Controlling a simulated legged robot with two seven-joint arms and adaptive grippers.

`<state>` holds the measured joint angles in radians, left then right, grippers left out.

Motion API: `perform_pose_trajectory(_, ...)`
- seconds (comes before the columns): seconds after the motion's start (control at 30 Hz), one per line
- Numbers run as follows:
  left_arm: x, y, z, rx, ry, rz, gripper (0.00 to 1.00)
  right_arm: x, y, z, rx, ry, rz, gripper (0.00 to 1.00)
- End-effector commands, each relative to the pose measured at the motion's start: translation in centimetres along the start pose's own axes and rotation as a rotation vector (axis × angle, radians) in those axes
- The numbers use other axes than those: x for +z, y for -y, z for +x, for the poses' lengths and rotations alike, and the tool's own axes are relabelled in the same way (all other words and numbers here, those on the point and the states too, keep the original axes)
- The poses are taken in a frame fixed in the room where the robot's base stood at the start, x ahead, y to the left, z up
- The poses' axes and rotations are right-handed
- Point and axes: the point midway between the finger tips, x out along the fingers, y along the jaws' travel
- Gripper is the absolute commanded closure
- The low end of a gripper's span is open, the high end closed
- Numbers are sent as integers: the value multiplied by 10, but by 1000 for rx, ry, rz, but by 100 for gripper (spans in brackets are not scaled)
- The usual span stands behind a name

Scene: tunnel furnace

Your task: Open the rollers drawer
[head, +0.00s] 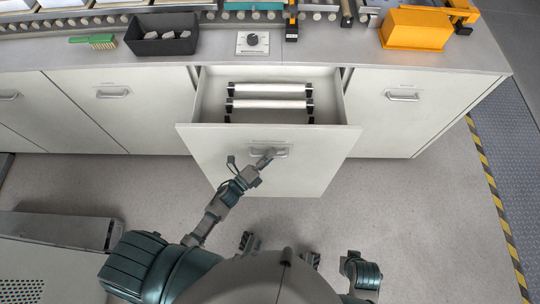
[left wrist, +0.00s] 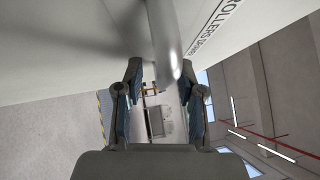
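The rollers drawer (head: 270,160) is pulled well out of the cabinet in the head view. Two pale rollers on black holders (head: 269,103) lie inside it. Its metal handle (head: 283,150) is on the front panel. Part of the drawer's printed label (left wrist: 212,22) shows there.
Closed cabinet fronts stand left (head: 115,105) and right (head: 405,110) of the drawer. The counter above holds a black bin (head: 162,46), a green brush (head: 93,41), a knob box (head: 252,42) and an orange box (head: 415,30). Grey floor is clear at right.

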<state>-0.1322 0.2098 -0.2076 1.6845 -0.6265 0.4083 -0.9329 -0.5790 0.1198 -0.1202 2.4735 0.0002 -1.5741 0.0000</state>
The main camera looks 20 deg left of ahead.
Motion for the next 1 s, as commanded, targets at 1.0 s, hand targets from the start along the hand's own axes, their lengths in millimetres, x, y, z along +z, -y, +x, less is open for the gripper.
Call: perform_pose_trajectory(1.0,0,-3,-118,4,0,-1,62,0,0,0,0,1,0,100)
